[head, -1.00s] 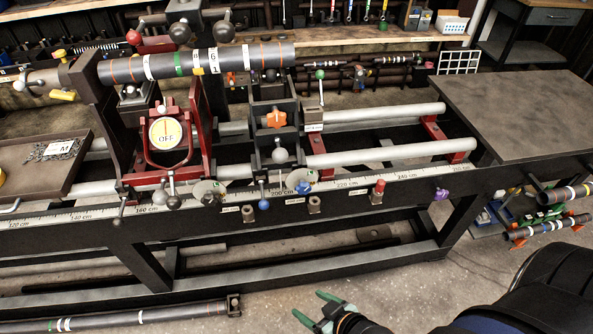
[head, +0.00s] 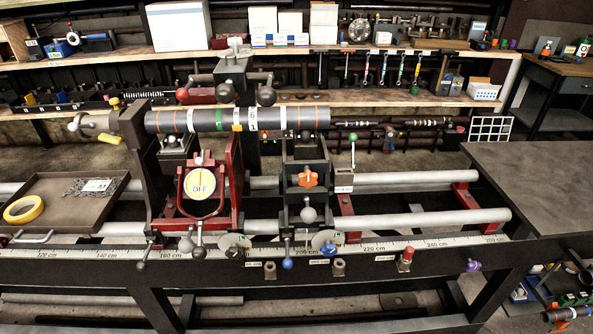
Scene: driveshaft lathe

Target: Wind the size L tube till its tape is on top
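A dark grey tube (head: 205,121) lies level in the lathe in the head view. It has white, green, yellow and thin orange bands. A white patch with dark marks (head: 252,118) faces me near its middle, too small to read for size. The tube's left end meets a dark headstock block (head: 122,118), with a grey ball-ended handle (head: 85,123) at far left. Its right part lies above a dark support with an orange star knob (head: 307,177). I cannot tell which band is the tape. Neither gripper is in view.
A brown tray (head: 105,205) at left holds a yellow tape roll (head: 24,209) and small metal parts. A green-knobbed lever (head: 352,152) stands right of the tube. A bare grey table (head: 535,185) is at right.

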